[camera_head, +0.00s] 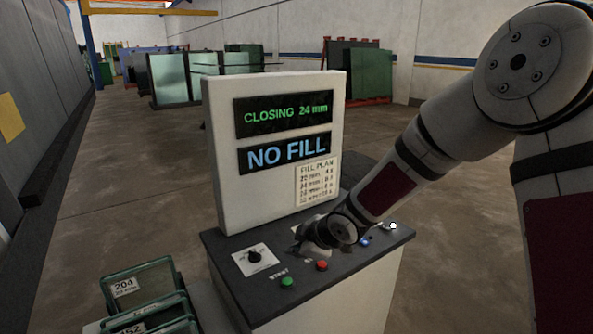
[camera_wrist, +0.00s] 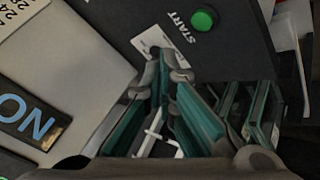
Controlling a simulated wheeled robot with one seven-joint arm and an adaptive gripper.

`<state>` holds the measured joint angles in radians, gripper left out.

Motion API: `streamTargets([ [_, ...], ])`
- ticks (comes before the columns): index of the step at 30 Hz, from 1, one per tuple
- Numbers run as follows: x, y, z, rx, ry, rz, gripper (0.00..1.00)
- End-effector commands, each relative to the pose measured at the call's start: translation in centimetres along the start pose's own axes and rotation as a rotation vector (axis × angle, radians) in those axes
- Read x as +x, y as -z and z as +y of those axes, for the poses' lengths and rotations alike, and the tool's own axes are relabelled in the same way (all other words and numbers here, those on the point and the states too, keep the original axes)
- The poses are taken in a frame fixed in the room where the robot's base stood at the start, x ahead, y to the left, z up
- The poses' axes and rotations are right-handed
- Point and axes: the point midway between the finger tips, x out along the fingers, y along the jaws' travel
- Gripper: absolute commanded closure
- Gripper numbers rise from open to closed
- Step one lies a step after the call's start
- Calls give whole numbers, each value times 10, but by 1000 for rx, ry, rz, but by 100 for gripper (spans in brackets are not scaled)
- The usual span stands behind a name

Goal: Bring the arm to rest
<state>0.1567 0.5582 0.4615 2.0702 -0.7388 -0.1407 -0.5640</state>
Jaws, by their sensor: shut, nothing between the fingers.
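My arm reaches in from the right in the head view, its wrist low over the control panel (camera_head: 232,243). My gripper (camera_head: 300,240) is mostly hidden behind the wrist there. In the wrist view my gripper (camera_wrist: 170,65) is shut, its fingertips together with nothing between them, in front of the panel near the green START button (camera_wrist: 204,19). I cannot tell whether it touches the panel. The panel also carries a black knob (camera_head: 254,257), a red button (camera_head: 322,265) and a blue-lit button (camera_head: 365,241).
An upright display (camera_head: 225,190) behind the panel reads CLOSING 24 mm and NO FILL, with a fill plan sheet (camera_head: 317,182). Glass units (camera_head: 140,285) labelled 204 and 152 stand at lower left, and show behind the fingers in the wrist view. Open floor (camera_head: 130,200) lies left.

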Motion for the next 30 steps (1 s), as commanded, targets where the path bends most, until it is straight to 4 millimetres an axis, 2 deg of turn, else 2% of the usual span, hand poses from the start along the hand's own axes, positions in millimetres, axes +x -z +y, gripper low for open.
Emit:
streamTargets([
  [1,-20,-4,9,22,-21,-47,100],
  [6,-90,-28,24,162,-85,-213,100],
  [11,-160,-45,26,324,-155,-337,100],
  [14,-203,-53,20,439,-199,-395,100],
  [20,-285,-64,-8,693,-275,-466,100],
  [24,-333,-66,-39,882,-310,-478,100],
  [30,-384,-64,-93,1145,-317,-450,100],
])
